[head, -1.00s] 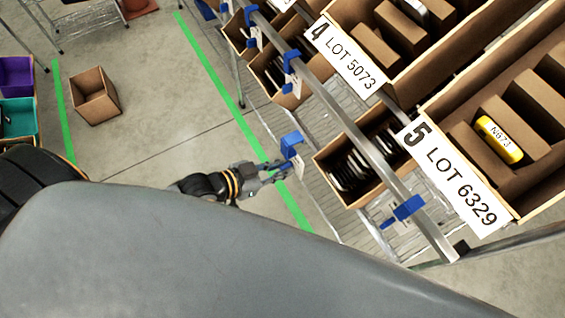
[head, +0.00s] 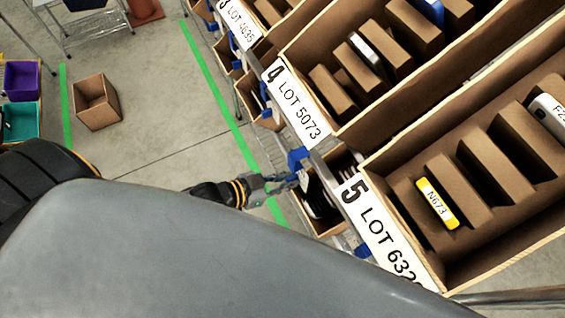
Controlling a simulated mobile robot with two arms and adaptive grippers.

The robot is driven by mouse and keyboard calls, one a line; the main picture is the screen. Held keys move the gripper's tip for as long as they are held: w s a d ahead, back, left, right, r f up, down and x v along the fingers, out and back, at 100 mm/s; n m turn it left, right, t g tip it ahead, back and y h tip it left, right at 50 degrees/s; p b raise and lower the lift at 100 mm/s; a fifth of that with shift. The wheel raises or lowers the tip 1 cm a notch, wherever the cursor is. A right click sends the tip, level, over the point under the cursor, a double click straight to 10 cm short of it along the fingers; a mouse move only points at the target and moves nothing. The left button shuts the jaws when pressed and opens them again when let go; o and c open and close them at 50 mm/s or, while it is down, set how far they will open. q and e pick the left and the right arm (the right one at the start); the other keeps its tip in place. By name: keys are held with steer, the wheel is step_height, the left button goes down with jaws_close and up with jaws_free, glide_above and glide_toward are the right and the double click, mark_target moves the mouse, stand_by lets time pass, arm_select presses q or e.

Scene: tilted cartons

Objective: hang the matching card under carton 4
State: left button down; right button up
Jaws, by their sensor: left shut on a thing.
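Carton 4 (head: 345,112) is tilted on the rack, with the label "4 LOT 5073" (head: 293,102) on its front. My left gripper (head: 291,181) is shut on a white card (head: 304,181) with a blue clip (head: 297,158) at its top. It holds the card in front of the rack, just below and left of the gap between the labels of cartons 4 and 5. The print on the card is too small to read. My right gripper is not in view.
Carton 5 (head: 440,262) is at the right, with a yellow item marked N673 (head: 437,203) inside. Bins with dark items (head: 318,200) sit below the cartons. Blue clips hang along the rack. An empty brown box (head: 97,100) stands on the open floor at left.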

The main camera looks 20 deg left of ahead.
mark_target(298, 176)
arm_select(q)
steer(key=shift+w+d, duration=0.4)
steer(key=shift+w, duration=0.1)
steer(key=shift+w+d+b, duration=0.2)
steer(key=shift+w+b, duration=0.1)
steer(key=shift+w+d, duration=0.35)
steer(key=shift+w, duration=0.1)
steer(key=shift+w+d+b, duration=0.25)
steer(key=shift+w+b, duration=0.05)
steer(key=shift+b, duration=0.05)
steer(key=shift+f, duration=0.4)
steer(key=shift+f+b, duration=0.3)
steer(key=shift+b, duration=0.15)
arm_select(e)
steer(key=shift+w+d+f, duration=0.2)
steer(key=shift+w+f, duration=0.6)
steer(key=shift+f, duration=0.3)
arm_select(q)
steer(key=shift+f, duration=0.1)
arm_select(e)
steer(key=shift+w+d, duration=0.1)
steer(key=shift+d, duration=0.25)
arm_select(q)
steer(key=c, duration=1.3)
jaws_free()
